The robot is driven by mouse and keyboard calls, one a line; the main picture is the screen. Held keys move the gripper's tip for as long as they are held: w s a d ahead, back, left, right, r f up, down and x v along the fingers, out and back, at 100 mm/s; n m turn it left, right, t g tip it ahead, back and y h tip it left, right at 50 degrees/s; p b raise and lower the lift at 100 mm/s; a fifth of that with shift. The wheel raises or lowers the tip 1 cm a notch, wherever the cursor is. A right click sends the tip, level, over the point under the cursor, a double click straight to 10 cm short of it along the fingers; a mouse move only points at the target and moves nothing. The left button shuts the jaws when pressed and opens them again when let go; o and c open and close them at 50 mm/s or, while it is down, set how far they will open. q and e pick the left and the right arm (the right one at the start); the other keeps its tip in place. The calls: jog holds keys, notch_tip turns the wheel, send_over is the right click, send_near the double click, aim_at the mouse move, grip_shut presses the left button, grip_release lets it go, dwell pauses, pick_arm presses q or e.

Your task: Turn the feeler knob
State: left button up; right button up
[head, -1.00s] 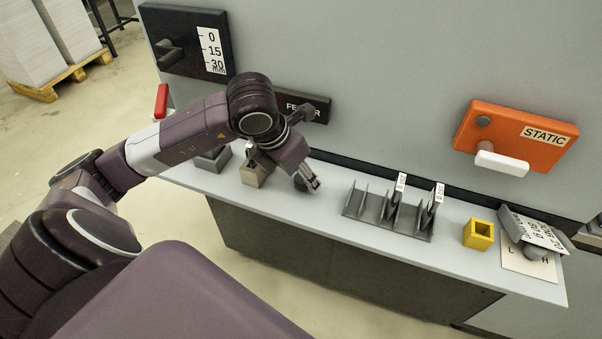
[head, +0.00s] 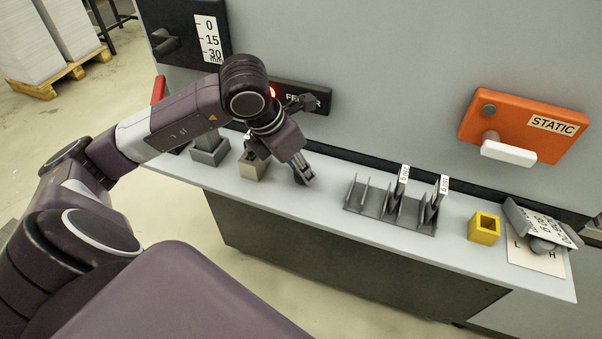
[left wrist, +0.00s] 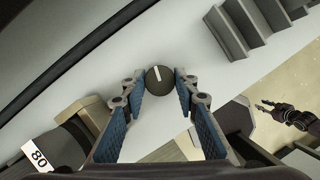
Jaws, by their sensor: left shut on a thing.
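The feeler knob (left wrist: 160,81) is a dark round knob with a white pointer line, on the pale ledge (head: 330,195). In the left wrist view it sits between the two blue-padded fingers, its top facing the camera. My left gripper (head: 303,177) points down at the ledge and is shut on the knob, largely hiding it in the head view. The dark FEELER plate (head: 318,98) on the wall behind is partly covered by my arm. What looks like my right gripper (left wrist: 290,115) shows small at the right of the left wrist view; its jaws are unclear.
A beige block (head: 253,170) stands just left of the gripper. A grey slotted rack (head: 390,213) with labelled cards is to the right, then a yellow open box (head: 484,229). An orange STATIC panel (head: 525,124) is on the wall. A red light (head: 272,92) shows by my arm.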

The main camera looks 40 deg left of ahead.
pick_arm(q)
jog(key=shift+w+a+f+m+b, duration=0.1)
jog(key=shift+f+m+b, duration=0.2)
jog(key=shift+m+b, duration=0.15)
jog(key=shift+r+m+h+b, duration=0.25)
jog(key=shift+m+h+b, duration=0.15)
jog(key=shift+m, duration=0.25)
jog(key=shift+c, duration=0.2)
pick_arm(e)
notch_tip(320, 180, down, 3)
jog(key=shift+a+r, duration=0.1)
jog(key=shift+r, duration=0.05)
pick_arm(q)
jog(key=o, duration=1.2)
jog(key=shift+c, duration=0.2)
jog(key=shift+r, duration=0.1)
jog(key=v, duration=1.2)
